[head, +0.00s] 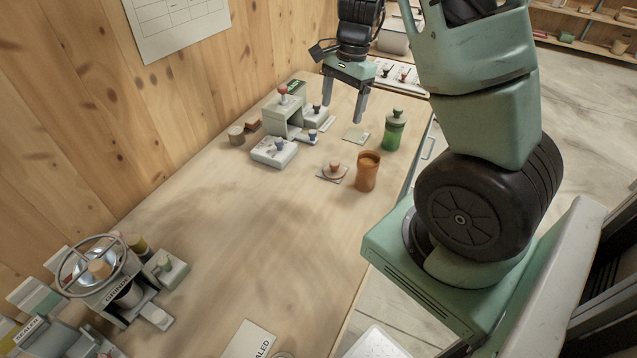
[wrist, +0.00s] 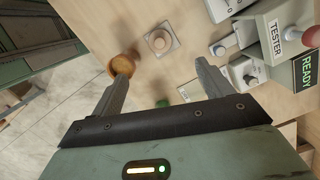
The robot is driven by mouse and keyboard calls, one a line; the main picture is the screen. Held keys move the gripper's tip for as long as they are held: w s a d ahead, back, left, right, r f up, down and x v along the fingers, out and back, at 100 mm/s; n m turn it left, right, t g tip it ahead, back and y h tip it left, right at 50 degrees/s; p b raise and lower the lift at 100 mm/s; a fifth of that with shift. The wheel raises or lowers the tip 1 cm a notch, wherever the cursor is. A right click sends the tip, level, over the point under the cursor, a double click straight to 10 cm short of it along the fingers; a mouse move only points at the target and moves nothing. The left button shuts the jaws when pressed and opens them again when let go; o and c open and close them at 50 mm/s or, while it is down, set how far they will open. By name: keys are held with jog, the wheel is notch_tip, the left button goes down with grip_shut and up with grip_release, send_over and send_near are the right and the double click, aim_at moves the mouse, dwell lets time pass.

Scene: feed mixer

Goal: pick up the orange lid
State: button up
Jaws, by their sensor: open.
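The orange lid (head: 334,167), a small disc with a raised knob, lies on a pale square plate on the workbench. It also shows in the wrist view (wrist: 159,41), beyond and between my fingertips. An orange jar (head: 367,172) stands upright just right of it, and shows left of the lid in the wrist view (wrist: 122,65). My gripper (head: 343,108) is open and empty, pointing down above the far part of the bench. In the wrist view my gripper (wrist: 162,76) has its fingers wide apart, touching nothing.
A green jar (head: 393,132) with a lid stands behind the orange jar. A grey tester (head: 284,115) and switch boxes (head: 274,151) stand left of the lid. A wheel-topped device (head: 100,270) is at near left. The bench (head: 240,235) is clear between.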

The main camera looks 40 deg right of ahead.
send_near(334, 162)
jog(key=shift+m, duration=0.3)
jog(key=f, duration=0.3)
jog(key=a+f, duration=0.1)
jog(key=f, duration=0.6)
jog(key=shift+s+a, duration=0.1)
jog(key=shift+a, duration=0.25)
jog(key=c, duration=1.1)
